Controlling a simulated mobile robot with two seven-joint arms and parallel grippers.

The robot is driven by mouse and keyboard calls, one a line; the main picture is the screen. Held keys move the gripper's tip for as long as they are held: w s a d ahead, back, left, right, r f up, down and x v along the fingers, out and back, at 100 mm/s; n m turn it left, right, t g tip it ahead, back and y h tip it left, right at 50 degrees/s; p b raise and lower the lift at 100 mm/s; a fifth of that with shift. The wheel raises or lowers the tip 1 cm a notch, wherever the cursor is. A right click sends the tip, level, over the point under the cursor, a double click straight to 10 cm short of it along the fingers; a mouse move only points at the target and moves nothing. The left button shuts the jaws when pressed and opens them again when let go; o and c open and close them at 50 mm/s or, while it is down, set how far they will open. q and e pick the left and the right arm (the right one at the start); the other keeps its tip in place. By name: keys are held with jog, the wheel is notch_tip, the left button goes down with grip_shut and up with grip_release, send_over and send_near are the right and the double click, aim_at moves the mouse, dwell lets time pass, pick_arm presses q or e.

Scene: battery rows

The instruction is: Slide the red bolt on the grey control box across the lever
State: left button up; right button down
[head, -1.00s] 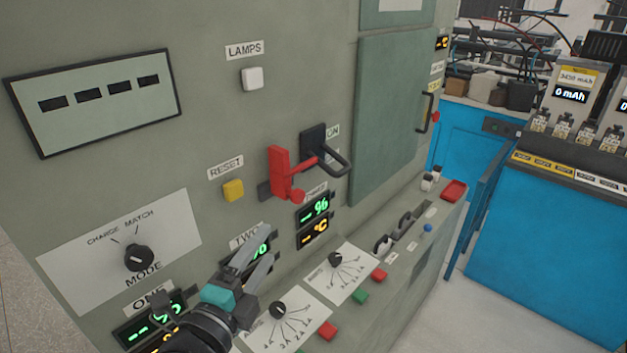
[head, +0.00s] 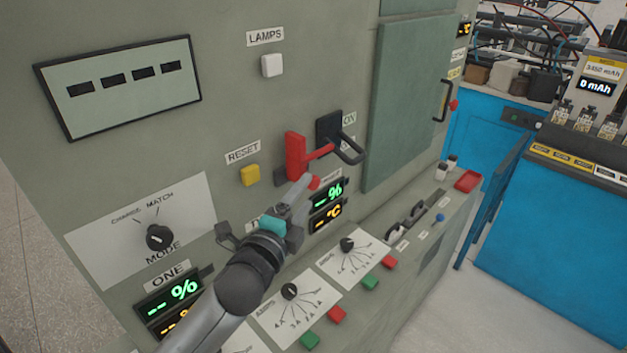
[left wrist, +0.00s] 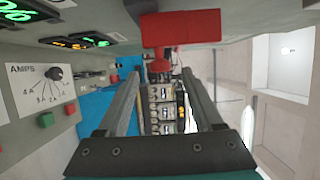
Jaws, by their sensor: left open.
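The red bolt (head: 296,155) is on the front of the grey control box (head: 225,110). The black lever (head: 347,152) is a loop handle just right of the bolt. My left gripper (head: 300,188) is open, its fingertips close by the knob at the lower left. In the left wrist view, the bolt's red body (left wrist: 180,28) is at the top, and its knob (left wrist: 158,66) shows between the open fingertips (left wrist: 161,74). I cannot tell whether they touch.
A yellow reset button (head: 250,175), a white lamps button (head: 272,66) and a mode dial (head: 158,238) surround the work area. A sloped ledge with dials and coloured buttons juts out below. A blue bench (head: 550,230) stands at the right.

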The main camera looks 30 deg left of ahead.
aim_at(310, 188)
pick_arm(q)
jog(key=shift+w+a, duration=0.15)
jog(key=shift+w, duration=2.45)
jog(key=shift+c, duration=0.3)
grip_shut()
